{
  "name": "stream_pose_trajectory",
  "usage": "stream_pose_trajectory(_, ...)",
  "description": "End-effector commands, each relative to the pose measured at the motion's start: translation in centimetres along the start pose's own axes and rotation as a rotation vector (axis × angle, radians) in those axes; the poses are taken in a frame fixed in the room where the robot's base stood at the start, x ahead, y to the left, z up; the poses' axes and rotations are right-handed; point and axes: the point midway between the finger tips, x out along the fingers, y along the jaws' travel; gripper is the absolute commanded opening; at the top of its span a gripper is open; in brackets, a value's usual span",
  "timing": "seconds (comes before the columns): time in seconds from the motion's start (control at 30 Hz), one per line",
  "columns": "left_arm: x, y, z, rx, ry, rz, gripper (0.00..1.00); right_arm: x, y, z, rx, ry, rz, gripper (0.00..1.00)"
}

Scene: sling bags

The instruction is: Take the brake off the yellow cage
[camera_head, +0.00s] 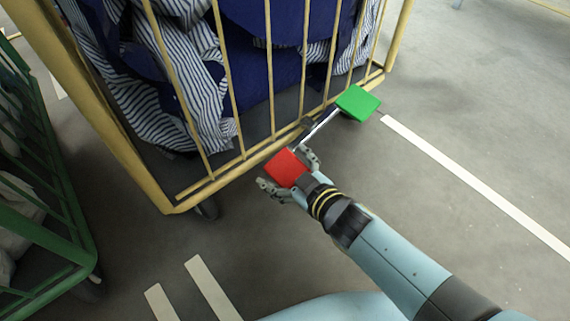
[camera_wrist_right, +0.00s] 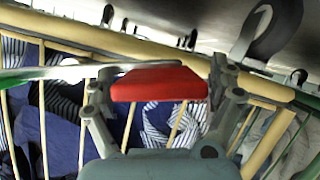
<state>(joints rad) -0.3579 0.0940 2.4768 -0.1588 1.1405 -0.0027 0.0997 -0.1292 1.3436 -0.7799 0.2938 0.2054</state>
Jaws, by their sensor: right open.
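The yellow cage (camera_head: 130,165) stands at the upper left, filled with striped and blue cloth. A metal bar (camera_head: 322,124) at its lower edge carries a red pedal (camera_head: 287,167) at the near end and a green pedal (camera_head: 357,103) at the far end. My right gripper (camera_head: 288,173) is open, with its fingers on either side of the red pedal. In the right wrist view the red pedal (camera_wrist_right: 160,83) lies between the two fingers; I cannot tell whether they touch it. My left gripper is not in view.
A green cage (camera_head: 65,210) stands close by at the left edge. A caster (camera_head: 207,209) shows under the yellow cage's near corner. The grey floor with white lines is clear to the right.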

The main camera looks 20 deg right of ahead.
Motion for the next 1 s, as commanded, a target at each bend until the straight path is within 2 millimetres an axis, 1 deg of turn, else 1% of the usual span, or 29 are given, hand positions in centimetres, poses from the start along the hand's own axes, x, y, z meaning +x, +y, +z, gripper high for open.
stream_pose_trajectory(0.27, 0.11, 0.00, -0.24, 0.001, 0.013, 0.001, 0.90, 0.03, -0.02, -0.03, 0.000, 0.000, 0.000, 0.90)
stream_pose_trajectory(0.37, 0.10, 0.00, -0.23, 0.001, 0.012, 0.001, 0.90, 0.03, -0.02, -0.03, 0.001, 0.000, 0.000, 0.79)
stream_pose_trajectory(0.87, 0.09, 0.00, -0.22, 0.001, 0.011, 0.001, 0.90, 0.02, 0.00, 0.00, 0.000, 0.000, 0.000, 0.13)
stream_pose_trajectory(1.0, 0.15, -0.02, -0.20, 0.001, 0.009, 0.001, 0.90, 0.01, 0.02, -0.03, 0.000, 0.000, 0.000, 0.13)
